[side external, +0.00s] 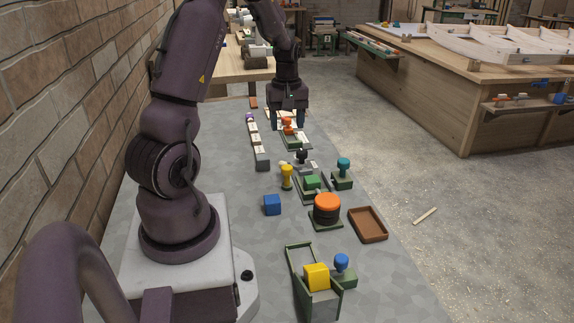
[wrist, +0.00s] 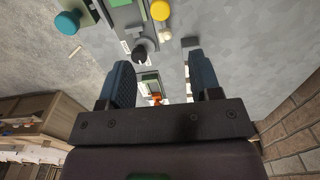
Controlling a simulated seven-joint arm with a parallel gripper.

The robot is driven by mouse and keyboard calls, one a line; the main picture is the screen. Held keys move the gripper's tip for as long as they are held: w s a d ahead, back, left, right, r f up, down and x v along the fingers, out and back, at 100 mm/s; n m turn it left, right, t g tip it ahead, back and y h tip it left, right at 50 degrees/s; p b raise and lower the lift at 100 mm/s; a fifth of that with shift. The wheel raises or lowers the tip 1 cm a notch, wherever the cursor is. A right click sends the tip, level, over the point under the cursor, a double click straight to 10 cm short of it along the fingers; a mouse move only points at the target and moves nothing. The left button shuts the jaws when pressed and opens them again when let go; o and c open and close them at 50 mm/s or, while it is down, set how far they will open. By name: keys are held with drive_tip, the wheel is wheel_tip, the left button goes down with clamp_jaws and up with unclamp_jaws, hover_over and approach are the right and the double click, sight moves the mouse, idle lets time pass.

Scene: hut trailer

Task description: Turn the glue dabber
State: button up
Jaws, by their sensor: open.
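My gripper (side external: 286,112) is open and points down over the far end of the grey bench. In the side view, a small orange knob (side external: 287,122) on a green base (side external: 291,143) shows between and below its fingertips. In the wrist view, the orange piece (wrist: 156,99) shows between the two fingers, partly hidden by the gripper body. I cannot tell whether a finger touches it. No label shows which piece is the glue dabber. Other knobbed pieces are yellow (side external: 287,171), black (side external: 302,155), teal (side external: 343,166) and blue (side external: 341,262).
A row of small grey and white blocks (side external: 257,139) runs along the left. Nearer are a blue cube (side external: 272,205), a large orange-topped button (side external: 327,203), a brown tray (side external: 368,225) and a green holder (side external: 299,264) with a yellow cube (side external: 316,277). A brick wall (side external: 60,130) bounds the left.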

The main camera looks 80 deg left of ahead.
sight(287, 167)
wheel_tip(287, 167, down, 13)
drive_tip(key=shift+d, duration=0.1)
idle(0.4)
clamp_jaws()
